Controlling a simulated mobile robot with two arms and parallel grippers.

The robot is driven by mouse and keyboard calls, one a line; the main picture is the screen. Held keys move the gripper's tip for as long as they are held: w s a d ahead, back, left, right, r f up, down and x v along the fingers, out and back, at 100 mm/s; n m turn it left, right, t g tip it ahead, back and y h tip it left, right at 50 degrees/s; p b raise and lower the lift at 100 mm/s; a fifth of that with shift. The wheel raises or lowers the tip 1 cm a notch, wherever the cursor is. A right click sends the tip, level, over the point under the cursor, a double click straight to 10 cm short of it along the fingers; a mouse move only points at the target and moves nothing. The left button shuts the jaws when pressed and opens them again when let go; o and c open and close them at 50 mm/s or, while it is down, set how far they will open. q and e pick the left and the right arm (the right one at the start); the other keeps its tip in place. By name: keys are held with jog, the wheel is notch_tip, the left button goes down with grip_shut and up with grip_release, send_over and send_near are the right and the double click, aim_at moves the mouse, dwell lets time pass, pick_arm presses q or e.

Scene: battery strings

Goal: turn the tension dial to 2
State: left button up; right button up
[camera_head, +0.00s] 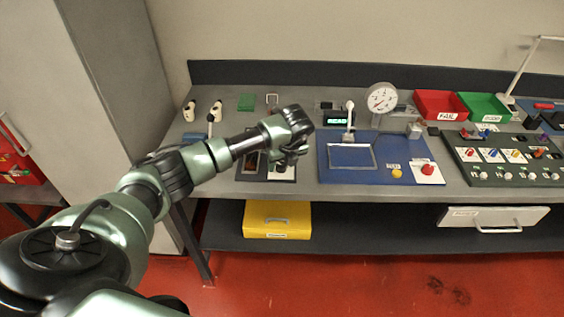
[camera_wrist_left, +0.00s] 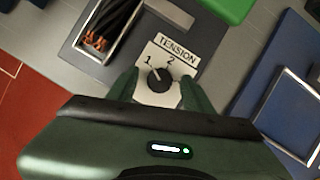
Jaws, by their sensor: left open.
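The tension dial (camera_wrist_left: 160,78) is a small black knob on a white plate marked TENSION (camera_wrist_left: 177,52), with the numbers 1 and 2 visible. Its pale mark seems to point up-left, toward the 1. My left gripper (camera_wrist_left: 158,92) is open, with one finger on each side of the dial; I cannot tell whether they touch it. The lower part of the plate is hidden by the gripper. In the head view my left gripper (camera_head: 292,152) is above the dial's dark panel and hides most of the dial. My right gripper is not in view.
Beside the dial is a tray of dark strips with copper ends (camera_wrist_left: 107,28). A blue mat (camera_head: 375,178) with a lit READY display (camera_head: 336,120) and a round gauge (camera_head: 382,98) lies to the right. A green block (camera_wrist_left: 228,8) is near the dial.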

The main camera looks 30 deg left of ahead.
pick_arm(q)
grip_shut()
jog(key=shift+a+f+m+t+h+b, duration=0.2)
jog(key=shift+m+t+h+b, duration=0.1)
jog(key=shift+m+b, duration=0.8)
jog(key=m+b, duration=0.2)
jog(key=m+h+b, duration=0.1)
jog(key=m+b, duration=0.1)
jog(key=shift+s+t+h+b, duration=0.1)
jog(key=shift+t+h+b, duration=0.2)
jog(key=shift+t+b, duration=0.1)
jog(key=m+h+b, duration=0.1)
jog(key=m+b, duration=0.1)
jog(key=m, duration=0.1)
jog(key=shift+a+r, duration=0.1)
jog(key=shift+r+m+h+b, duration=0.15)
jog(key=shift+m+h+b, duration=0.45)
jog(key=shift+m, duration=0.7)
